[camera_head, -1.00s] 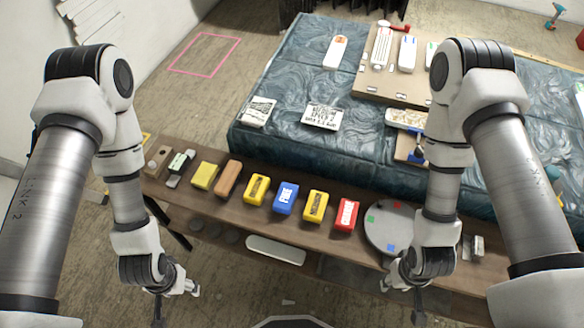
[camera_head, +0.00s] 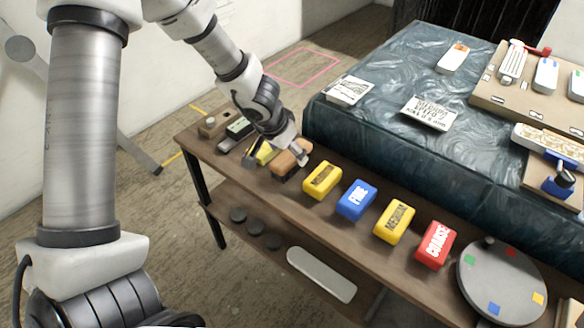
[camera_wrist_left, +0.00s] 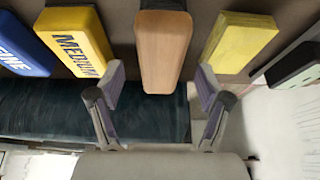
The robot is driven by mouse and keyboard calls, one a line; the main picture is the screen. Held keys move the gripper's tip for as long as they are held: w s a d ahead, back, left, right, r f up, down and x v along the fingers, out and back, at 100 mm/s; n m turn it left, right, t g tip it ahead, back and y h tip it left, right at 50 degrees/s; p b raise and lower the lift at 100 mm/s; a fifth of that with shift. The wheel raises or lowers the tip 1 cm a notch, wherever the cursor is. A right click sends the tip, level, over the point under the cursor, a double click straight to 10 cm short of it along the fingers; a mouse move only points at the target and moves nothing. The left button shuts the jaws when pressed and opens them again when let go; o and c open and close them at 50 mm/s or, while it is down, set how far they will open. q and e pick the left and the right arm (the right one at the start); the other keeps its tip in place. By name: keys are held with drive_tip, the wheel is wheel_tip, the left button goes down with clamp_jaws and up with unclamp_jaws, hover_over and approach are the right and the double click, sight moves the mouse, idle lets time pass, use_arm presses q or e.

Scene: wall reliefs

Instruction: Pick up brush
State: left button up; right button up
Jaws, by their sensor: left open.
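The brush (camera_head: 291,160) is a brown wooden block with a dark underside on the narrow wooden bench. It also shows in the left wrist view (camera_wrist_left: 163,48) as a tan, round-ended block at top centre. My left gripper (camera_head: 277,157) is at the brush, partly covering it in the head view. In the left wrist view its fingers (camera_wrist_left: 160,88) are spread, one on each side of the brush's near end, with visible gaps. It holds nothing. My right gripper is out of view.
A yellow sponge-like block (camera_wrist_left: 240,42) lies close to one side of the brush, and a yellow MEDIUM block (camera_head: 322,180) to the other. Blue (camera_head: 356,200) and red (camera_head: 435,244) blocks follow along the bench (camera_head: 330,227). A blue-draped table (camera_head: 400,152) stands behind.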

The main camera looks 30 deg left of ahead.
sight(290, 155)
use_arm(q)
drive_tip(key=b+x, duration=0.1)
drive_tip(key=x, duration=0.2)
drive_tip(key=shift+f+b, duration=0.25)
drive_tip(key=shift+b, duration=0.1)
drive_tip(key=shift+w+f, duration=0.1)
drive_tip(key=shift+w, duration=0.1)
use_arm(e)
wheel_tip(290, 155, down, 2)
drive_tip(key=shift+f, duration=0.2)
use_arm(q)
drive_tip(key=shift+s, duration=0.1)
drive_tip(key=shift+f, duration=0.15)
drive_tip(key=c, duration=1.3)
